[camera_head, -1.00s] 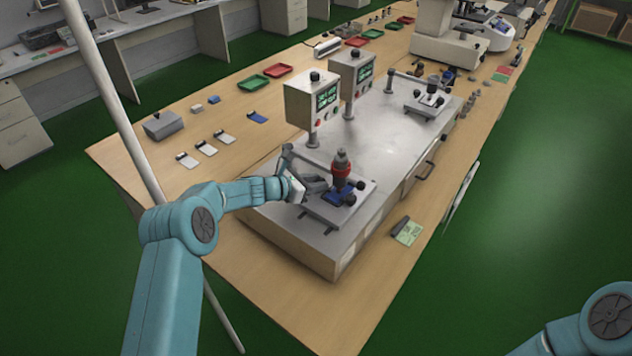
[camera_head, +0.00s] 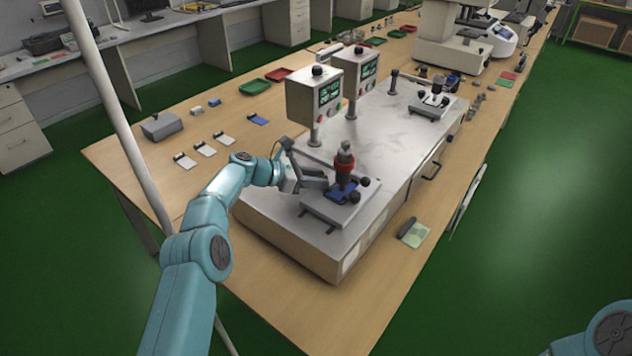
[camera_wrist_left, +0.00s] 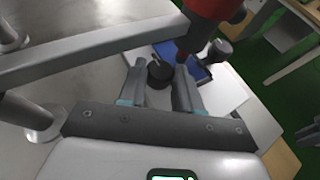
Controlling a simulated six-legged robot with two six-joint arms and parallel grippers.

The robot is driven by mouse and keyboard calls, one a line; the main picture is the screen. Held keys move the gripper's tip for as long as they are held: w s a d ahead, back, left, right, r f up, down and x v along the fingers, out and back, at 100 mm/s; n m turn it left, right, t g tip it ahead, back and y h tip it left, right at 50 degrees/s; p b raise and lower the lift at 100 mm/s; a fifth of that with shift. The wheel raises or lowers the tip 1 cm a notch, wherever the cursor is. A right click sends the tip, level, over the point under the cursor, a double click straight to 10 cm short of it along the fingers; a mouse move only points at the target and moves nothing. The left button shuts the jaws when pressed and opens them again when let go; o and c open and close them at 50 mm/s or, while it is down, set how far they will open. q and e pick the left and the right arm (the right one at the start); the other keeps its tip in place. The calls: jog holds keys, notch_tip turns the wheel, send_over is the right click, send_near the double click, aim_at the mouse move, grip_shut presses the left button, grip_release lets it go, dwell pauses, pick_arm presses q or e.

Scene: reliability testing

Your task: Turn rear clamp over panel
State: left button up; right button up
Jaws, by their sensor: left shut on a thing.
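The blue panel (camera_head: 342,191) lies on the near fixture plate (camera_head: 322,212), under a red-collared upright tool (camera_head: 344,168). It shows partly in the left wrist view (camera_wrist_left: 198,70), behind the fingers. My left gripper (camera_head: 326,184) is at the plate's left side, beside the panel. In the left wrist view, the fingers (camera_wrist_left: 160,72) are around a black clamp knob (camera_wrist_left: 158,76) and shut on it. The head view hides this knob behind the fingers. Other black knobs (camera_head: 354,197) stand at the panel's right side.
A grey lever arm (camera_wrist_left: 95,52) crosses close above my left fingers. Two display boxes (camera_head: 314,96) stand behind the fixture. A second fixture (camera_head: 432,106) is farther along the metal top. A green card (camera_head: 415,236) lies on the bench at right.

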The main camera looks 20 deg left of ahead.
pick_arm(q)
jog(key=shift+r, duration=0.15)
jog(key=o, duration=0.8)
jog(key=shift+c, duration=0.2)
jog(key=shift+a, duration=0.1)
jog(key=b+v, duration=0.2)
jog(key=v, duration=1)
